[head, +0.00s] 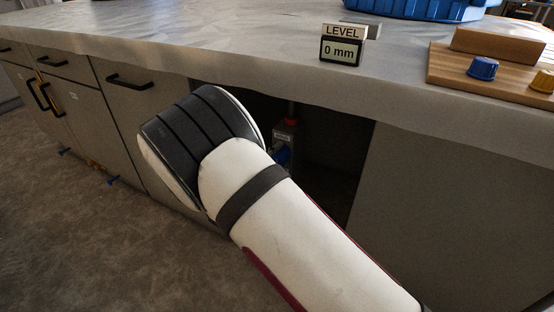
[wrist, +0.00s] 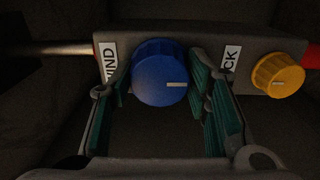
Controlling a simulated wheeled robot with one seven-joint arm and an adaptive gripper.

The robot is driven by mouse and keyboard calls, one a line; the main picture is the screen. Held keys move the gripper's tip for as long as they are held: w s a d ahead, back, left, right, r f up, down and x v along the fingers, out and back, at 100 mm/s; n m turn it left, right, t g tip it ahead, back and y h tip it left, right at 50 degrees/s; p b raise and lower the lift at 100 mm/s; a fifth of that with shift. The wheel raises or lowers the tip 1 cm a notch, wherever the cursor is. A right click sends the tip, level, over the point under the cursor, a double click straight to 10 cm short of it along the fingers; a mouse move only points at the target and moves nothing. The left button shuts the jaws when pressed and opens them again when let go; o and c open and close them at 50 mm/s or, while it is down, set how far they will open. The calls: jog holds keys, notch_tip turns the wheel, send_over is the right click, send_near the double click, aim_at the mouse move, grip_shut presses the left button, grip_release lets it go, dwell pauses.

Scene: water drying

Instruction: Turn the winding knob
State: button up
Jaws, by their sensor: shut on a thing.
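The blue winding knob (wrist: 152,68) sits on a grey box (wrist: 200,45) in the wrist view, beside a label partly hidden that reads "IND". Its pale pointer mark points to the right. My gripper (wrist: 160,82) has its green-lined fingers on the left and right sides of this knob, and is shut on it. A yellow knob (wrist: 278,75) with a pale mark is on the same box to the right, beside a label showing "CK". In the head view the grey box (head: 288,130) shows inside the dark cabinet opening, with blue partly visible behind my arm; my gripper is hidden there.
A red part (wrist: 312,55) and a metal rod (wrist: 50,48) are at the box's ends. The countertop (head: 230,50) overhangs the opening, with closed cabinet panels either side. On it are a "LEVEL" display (head: 342,50) reading 0 mm and a wooden board (head: 450,68) with blue and yellow knobs.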

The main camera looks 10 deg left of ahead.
dwell(0.4)
jog(key=o, duration=1.2)
jog(key=shift+c, duration=0.2)
jog(key=v, duration=1.2)
